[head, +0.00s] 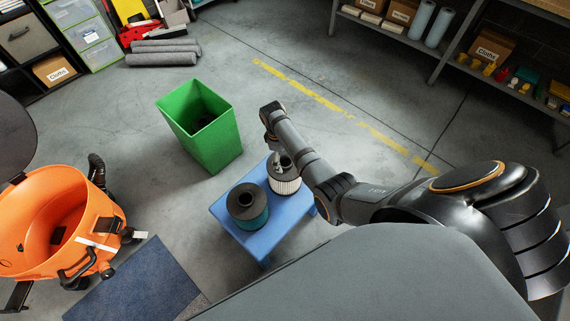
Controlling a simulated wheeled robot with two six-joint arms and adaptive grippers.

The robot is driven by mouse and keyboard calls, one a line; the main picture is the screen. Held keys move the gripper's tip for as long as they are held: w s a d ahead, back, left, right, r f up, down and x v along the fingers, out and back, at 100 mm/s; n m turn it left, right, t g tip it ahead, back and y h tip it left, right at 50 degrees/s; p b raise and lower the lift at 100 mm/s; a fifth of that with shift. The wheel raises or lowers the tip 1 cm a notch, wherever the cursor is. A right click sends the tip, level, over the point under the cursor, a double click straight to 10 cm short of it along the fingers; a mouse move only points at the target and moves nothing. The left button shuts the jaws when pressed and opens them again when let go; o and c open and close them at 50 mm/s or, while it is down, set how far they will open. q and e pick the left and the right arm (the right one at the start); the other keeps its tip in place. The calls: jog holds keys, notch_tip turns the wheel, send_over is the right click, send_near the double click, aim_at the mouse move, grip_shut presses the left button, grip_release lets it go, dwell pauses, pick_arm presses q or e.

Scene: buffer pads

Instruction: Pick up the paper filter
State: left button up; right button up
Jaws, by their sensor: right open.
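The paper filter (286,186), with white pleated sides and a dark top, stands upright on the blue stool (265,241). A second filter (247,209), teal with a dark top and a hole in the middle, stands beside it at the front left. My right arm reaches in from the right. Its gripper (281,163) is open, small in view, at the top of the paper filter and partly covering it. I cannot tell whether the fingers touch it. My left gripper is not in view.
A green bin (215,144) stands behind and left of the stool. An open orange vacuum drum (62,222) is at the left, near a blue mat (140,283). Shelves (470,70) line the back right. Grey rolls (163,52) lie at the back left.

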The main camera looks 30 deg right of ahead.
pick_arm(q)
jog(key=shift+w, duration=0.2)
pick_arm(e)
jog(key=shift+f, duration=0.45)
jog(key=shift+c, duration=0.4)
grip_shut()
jog(key=shift+r, duration=0.1)
